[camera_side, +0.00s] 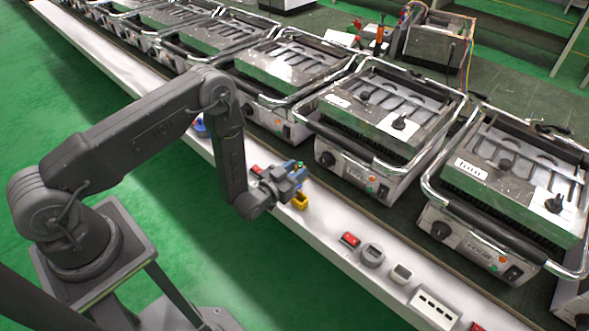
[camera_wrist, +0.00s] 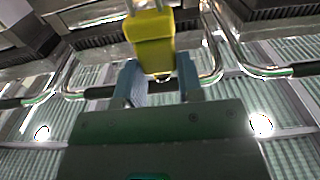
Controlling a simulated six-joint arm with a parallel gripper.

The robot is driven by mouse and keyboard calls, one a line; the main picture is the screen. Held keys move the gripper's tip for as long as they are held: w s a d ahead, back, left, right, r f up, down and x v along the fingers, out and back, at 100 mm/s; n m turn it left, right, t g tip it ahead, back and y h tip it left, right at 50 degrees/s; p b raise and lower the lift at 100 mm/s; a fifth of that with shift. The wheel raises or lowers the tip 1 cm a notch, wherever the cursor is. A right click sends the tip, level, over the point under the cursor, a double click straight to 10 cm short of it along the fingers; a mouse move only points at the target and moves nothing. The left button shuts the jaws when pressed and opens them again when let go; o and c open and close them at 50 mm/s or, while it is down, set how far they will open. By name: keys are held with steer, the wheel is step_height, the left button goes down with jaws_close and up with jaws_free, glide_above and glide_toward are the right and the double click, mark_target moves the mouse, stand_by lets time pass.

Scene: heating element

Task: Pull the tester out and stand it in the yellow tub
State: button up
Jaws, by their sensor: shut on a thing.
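My gripper (camera_side: 294,176), with blue fingers, is low over the bench strip in front of the grills. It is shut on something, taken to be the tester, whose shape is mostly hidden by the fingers. A small green tip (camera_side: 300,165) shows at the top of the fingers in the side view. A yellow boxy thing (camera_side: 301,201) is just below the fingers, seemingly the yellow tub. In the wrist view a yellow block (camera_wrist: 150,45) shows between and beyond the two fingers. I cannot tell whether it touches them.
A row of contact grills (camera_side: 378,115) with chrome handles stands close behind my gripper. On the white bench strip (camera_side: 330,230) to the right lie a red switch (camera_side: 350,240), a round dial (camera_side: 372,255) and a white socket strip (camera_side: 433,309). Hand tools stand at the back.

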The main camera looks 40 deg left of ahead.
glide_above(295, 201)
steer(key=shift+f, duration=2.8)
steer(key=shift+f, duration=2.35)
steer(key=o, duration=1.1)
steer(key=shift+s, duration=0.1)
steer(key=s, duration=1.2)
steer(key=shift+w, duration=0.1)
